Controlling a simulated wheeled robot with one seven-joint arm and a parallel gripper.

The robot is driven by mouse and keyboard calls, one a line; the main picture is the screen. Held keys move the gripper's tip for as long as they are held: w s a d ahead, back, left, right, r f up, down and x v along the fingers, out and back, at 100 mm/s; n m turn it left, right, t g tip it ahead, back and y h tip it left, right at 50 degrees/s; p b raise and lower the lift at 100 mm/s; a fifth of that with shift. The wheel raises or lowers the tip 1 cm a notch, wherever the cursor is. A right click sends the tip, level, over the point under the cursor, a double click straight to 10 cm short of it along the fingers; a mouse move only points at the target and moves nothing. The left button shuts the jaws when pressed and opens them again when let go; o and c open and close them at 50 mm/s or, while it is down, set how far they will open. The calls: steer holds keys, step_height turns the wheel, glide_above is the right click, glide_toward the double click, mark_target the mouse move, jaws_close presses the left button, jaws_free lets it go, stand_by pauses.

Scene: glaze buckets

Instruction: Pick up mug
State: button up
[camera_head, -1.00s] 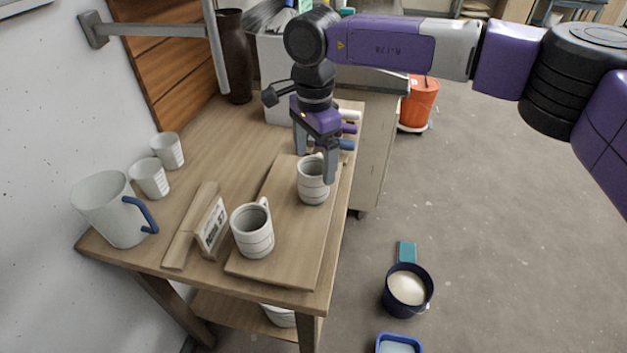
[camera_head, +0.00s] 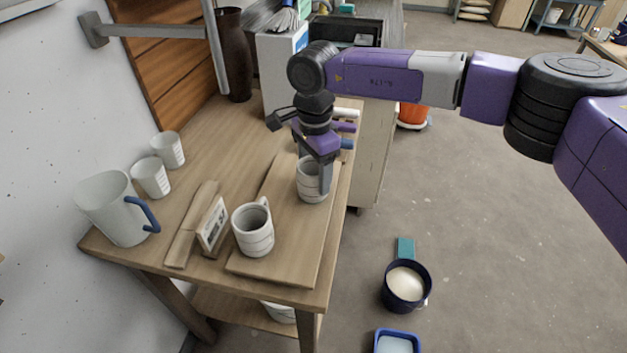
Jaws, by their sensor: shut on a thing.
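Two pale grey mugs with dark ring lines stand upright on a wooden board (camera_head: 290,262) on the table. The farther mug (camera_head: 311,187) is under my gripper (camera_head: 314,178), which reaches down from above. My gripper is shut on this mug, with one finger in front of its right side. The mug's handle and part of its rim are hidden by the gripper. It appears to rest on the board. The nearer mug (camera_head: 253,232) stands apart at the front left of the board, with its handle at the back right.
A wooden block with a sign card (camera_head: 213,224) stands left of the board. A large pitcher (camera_head: 113,208) with a blue handle and two small cups (camera_head: 151,178) stand farther left. A dark tall vase (camera_head: 232,60) is at the back. A bucket (camera_head: 406,287) is on the floor.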

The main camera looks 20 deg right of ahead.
steer(key=shift+c, duration=1)
steer(key=shift+r, duration=0.1)
